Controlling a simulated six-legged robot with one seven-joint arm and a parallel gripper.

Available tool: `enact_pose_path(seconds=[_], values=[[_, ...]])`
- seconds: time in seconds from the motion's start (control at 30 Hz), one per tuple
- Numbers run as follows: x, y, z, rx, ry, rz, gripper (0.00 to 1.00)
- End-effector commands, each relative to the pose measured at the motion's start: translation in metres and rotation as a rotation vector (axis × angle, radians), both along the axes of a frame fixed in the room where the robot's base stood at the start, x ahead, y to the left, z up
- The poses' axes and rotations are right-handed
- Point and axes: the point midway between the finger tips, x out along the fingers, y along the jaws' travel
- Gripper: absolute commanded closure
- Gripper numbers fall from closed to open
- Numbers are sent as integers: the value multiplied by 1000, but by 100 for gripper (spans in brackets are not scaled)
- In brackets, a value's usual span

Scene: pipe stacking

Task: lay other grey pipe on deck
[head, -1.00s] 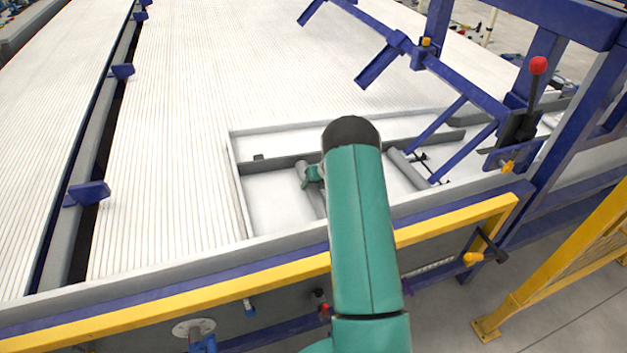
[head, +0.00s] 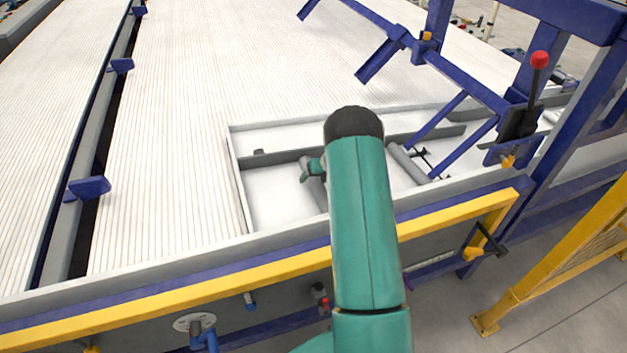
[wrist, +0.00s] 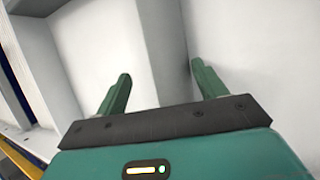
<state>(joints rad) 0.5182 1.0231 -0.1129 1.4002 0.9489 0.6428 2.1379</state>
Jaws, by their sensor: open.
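A grey pipe (head: 408,165) lies in the sunken white bay, right of my arm in the head view. A short grey pipe-like piece (head: 318,192) shows just left of my arm, partly hidden by it. My green gripper (head: 311,171) is over the bay beside that piece, mostly hidden behind my arm. The ribbed white deck (head: 180,120) fills the left and back of the head view.
A grey divider (head: 275,160) crosses the bay, and a yellow rail (head: 250,284) runs along the front. A blue frame (head: 455,75) with a red-knobbed lever (head: 540,59) stands at right. Blue stops (head: 89,189) line the dark gap at left.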

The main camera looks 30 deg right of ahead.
Motion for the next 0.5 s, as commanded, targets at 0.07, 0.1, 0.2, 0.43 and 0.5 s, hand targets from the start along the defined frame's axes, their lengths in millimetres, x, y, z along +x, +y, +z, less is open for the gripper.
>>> enact_pose_path(seconds=[0.07, 0.1, 0.2, 0.43, 0.5], values=[[-6, -4, 15, -3, -3, -2, 30], [-10, -6, 23, -3, -3, -1, 30], [-20, -10, 43, -2, -4, -1, 30], [-42, -19, 85, -1, -3, -3, 30], [-47, -21, 93, -2, -2, -2, 30]])
